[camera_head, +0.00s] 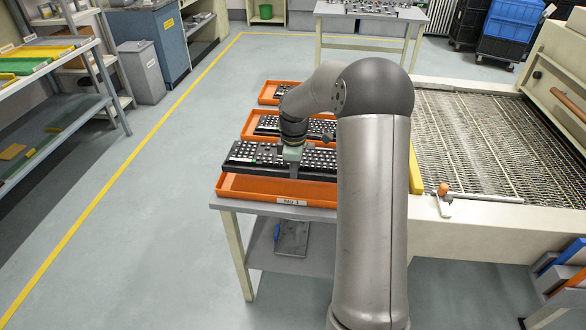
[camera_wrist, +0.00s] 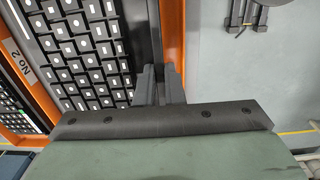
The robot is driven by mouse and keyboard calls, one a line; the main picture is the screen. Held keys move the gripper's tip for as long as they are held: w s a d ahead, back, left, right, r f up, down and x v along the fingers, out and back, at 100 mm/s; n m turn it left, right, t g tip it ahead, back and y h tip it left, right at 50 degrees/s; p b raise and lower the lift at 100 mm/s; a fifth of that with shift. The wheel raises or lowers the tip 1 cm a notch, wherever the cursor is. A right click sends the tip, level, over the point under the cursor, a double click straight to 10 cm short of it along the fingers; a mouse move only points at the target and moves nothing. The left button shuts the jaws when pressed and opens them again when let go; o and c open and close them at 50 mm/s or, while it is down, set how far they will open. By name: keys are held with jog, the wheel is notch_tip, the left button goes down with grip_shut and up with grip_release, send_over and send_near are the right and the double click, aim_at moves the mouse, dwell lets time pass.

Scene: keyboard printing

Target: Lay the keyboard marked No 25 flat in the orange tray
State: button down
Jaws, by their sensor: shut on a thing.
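A black keyboard with white-marked keys (camera_head: 250,155) is at the front orange tray (camera_head: 250,190), over its back part. It looks near level; whether it touches the tray floor is hard to tell. My gripper (camera_head: 292,165) is shut on the keyboard's near edge, pointing down. In the wrist view my gripper (camera_wrist: 161,85) has both fingers close together at the dark edge of the keyboard (camera_wrist: 85,45). An orange tray rim (camera_wrist: 175,35) runs just beside them. A grey label (camera_wrist: 20,62) at the left reads "No 2"; whether more follows is unclear. No marking is readable on the keyboard.
Two more orange trays stand behind, one with a keyboard (camera_head: 266,125) and one farther back (camera_head: 267,97). The trays stand on a grey table (camera_head: 228,204). A mesh conveyor (camera_head: 480,140) lies to the right. My arm hides the trays' right ends.

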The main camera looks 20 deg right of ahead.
jog(key=shift+a+f+b, duration=0.1)
jog(key=shift+f+b, duration=2)
jog(key=shift+f, duration=1.3)
jog(key=shift+f, duration=0.4)
jog(key=c, duration=1.5)
grip_release()
jog(key=shift+o, duration=0.2)
jog(key=shift+r+p, duration=2.5)
jog(key=shift+r, duration=1.05)
jog(key=shift+a, duration=0.1)
